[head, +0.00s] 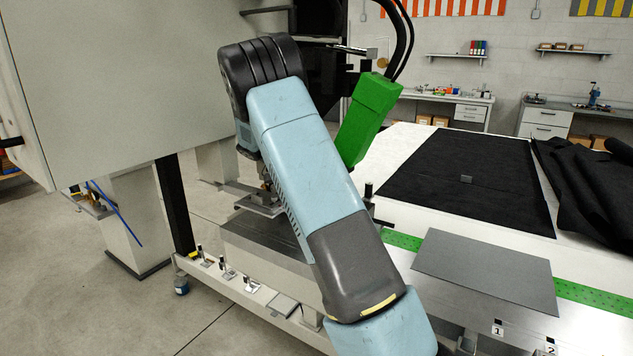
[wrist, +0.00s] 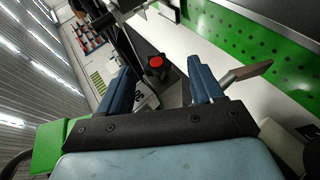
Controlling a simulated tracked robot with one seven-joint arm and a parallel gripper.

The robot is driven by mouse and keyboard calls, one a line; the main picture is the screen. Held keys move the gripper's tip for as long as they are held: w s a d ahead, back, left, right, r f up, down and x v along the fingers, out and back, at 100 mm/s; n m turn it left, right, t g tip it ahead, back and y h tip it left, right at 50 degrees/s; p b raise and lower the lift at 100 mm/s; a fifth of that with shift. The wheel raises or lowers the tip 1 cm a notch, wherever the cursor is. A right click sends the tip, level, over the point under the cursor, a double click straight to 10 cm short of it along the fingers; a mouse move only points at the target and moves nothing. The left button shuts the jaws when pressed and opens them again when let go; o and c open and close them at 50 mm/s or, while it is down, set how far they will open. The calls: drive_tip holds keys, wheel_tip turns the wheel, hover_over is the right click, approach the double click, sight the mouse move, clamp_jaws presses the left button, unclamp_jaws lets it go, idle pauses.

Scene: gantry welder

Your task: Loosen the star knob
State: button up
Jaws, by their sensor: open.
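In the wrist view, the star knob (wrist: 156,62) shows as a small red cap with a dark rim on a dark part of the machine. My gripper (wrist: 162,68) has its two blue fingers spread wide, with nothing held between them. The knob appears in the gap between the fingers, beyond the tips and nearer the left one; how far beyond is hard to tell. In the head view my arm hides the gripper, and I cannot make out the knob.
A green housing (head: 366,115) with black cables stands right behind my arm; green also shows close at left in the wrist view. A perforated green strip (head: 590,296) runs along the white table. A grey sheet (head: 485,268) and dark cloth (head: 465,178) lie there.

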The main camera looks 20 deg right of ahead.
drive_tip(key=v, duration=0.6)
idle(0.4)
